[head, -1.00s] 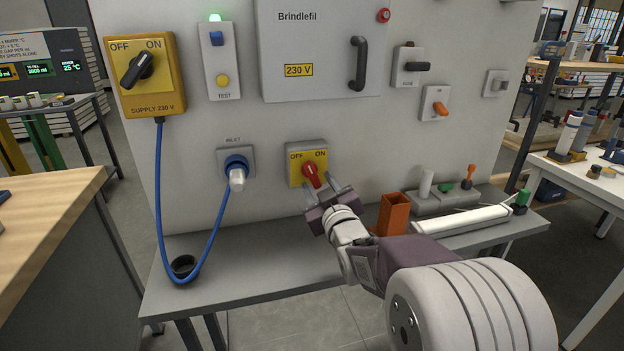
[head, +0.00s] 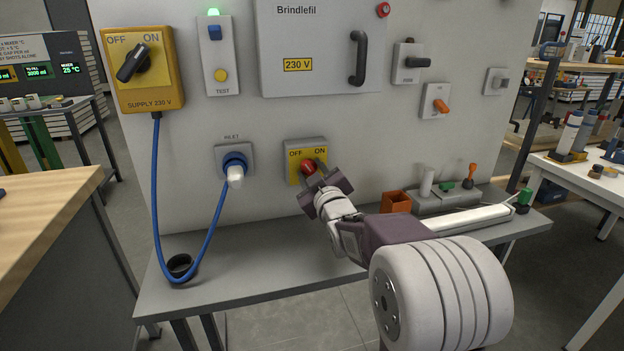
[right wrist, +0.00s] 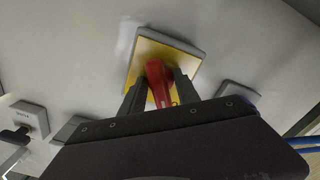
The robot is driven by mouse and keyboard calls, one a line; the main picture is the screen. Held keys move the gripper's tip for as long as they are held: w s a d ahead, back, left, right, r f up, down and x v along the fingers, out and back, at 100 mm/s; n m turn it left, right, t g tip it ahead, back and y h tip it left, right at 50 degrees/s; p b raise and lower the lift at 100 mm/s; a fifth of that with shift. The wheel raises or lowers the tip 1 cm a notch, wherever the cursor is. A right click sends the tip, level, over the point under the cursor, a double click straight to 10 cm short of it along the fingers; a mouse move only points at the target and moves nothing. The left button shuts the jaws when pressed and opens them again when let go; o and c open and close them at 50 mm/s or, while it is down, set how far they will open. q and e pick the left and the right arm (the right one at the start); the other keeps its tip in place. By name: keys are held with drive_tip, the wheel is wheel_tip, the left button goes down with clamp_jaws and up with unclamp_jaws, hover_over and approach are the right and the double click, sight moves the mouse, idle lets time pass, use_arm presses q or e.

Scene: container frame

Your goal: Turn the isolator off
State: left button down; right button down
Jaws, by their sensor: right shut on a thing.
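The isolator is a grey box with a yellow plate (head: 293,169) marked OFF and ON, low on the grey panel. Its red handle (head: 308,166) shows in front of the plate, partly hidden by my gripper. My right gripper (head: 314,172) is at the handle. In the right wrist view the red handle (right wrist: 158,82) sits between the two dark fingers (right wrist: 160,95), which are shut on it. The handle's exact angle is hard to tell behind the gripper. My left gripper is not in view.
A blue cable (head: 213,226) hangs from the supply switch (head: 147,88) to the inlet (head: 235,160). An orange bin (head: 396,202) and a grey holder (head: 447,200) stand on the shelf (head: 270,262) to the right. The shelf's middle is clear.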

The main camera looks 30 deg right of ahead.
drive_tip(key=shift+f+n+b, duration=0.3)
drive_tip(key=shift+n+b, duration=0.2)
drive_tip(key=shift+n, duration=0.3)
drive_tip(key=shift+r+n, duration=0.1)
drive_tip(key=shift+n, duration=0.3)
drive_tip(key=shift+r, duration=0.15)
drive_tip(key=c, duration=1.3)
unclamp_jaws()
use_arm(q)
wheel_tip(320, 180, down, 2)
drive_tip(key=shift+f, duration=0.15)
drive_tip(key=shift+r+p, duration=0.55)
use_arm(e)
drive_tip(key=v, duration=0.9)
drive_tip(key=shift+s, duration=0.1)
